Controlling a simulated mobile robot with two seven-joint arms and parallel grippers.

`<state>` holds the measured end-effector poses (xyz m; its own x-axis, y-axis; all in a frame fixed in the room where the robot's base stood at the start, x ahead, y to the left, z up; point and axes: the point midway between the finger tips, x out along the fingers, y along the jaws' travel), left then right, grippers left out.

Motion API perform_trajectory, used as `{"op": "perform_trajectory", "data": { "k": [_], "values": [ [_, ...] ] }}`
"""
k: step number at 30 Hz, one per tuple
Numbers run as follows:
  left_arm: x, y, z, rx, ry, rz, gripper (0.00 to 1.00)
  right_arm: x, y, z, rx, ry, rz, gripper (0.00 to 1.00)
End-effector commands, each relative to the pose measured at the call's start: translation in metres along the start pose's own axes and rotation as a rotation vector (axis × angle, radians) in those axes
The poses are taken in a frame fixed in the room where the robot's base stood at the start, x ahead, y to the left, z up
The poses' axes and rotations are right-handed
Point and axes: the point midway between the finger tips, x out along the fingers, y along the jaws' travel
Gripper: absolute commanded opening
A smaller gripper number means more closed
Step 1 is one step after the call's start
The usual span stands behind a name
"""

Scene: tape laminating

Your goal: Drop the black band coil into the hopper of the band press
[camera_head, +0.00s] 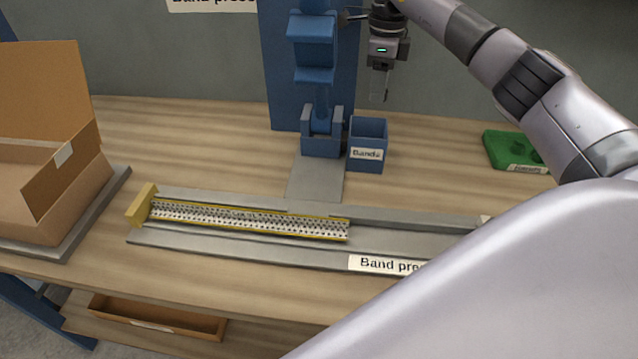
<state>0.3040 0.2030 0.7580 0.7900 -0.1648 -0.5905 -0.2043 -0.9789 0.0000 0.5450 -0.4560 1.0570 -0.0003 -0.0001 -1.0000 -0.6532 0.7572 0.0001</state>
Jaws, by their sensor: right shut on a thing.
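My right gripper (379,97) hangs fingers-down in front of the back wall, above and slightly right of the open blue bin (368,158) labelled "Bands". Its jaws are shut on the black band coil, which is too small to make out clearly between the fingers. The blue band press (314,60) stands just left of the gripper, with its column at the back of the bench. The gripper body is level with the upper part of the press. The top of the press is cut off by the picture edge, and I cannot make out the hopper. My left gripper is out of view.
A perforated yellow-edged strip (250,219) lies in a grey track (400,240) along the front. An open cardboard box (68,190) stands at left on a grey plate. A green block (508,147) sits at right. My arm hides the lower right.

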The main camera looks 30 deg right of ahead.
Motion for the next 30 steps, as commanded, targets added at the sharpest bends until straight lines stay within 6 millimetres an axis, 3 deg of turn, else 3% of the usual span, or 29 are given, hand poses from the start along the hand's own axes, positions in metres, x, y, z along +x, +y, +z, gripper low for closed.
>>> {"op": "perform_trajectory", "data": {
  "k": [12, 24, 25, 27, 30],
  "values": [
    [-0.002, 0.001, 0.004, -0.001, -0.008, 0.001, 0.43, 0.046, 0.000, 0.000, -0.001, 0.000, 0.001, 0.08],
    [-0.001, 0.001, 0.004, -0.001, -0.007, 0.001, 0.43, 0.052, 0.000, 0.000, -0.001, 0.000, 0.000, 0.08],
    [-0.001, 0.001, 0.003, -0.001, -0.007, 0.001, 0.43, 0.052, 0.000, 0.000, -0.001, 0.000, 0.000, 0.43],
    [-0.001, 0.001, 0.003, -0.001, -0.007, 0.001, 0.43, 0.052, 0.000, 0.000, -0.001, 0.000, 0.000, 0.65],
    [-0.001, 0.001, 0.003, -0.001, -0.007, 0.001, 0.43, 0.052, 0.000, 0.000, -0.001, 0.000, 0.000, 0.66]
  ]
}}
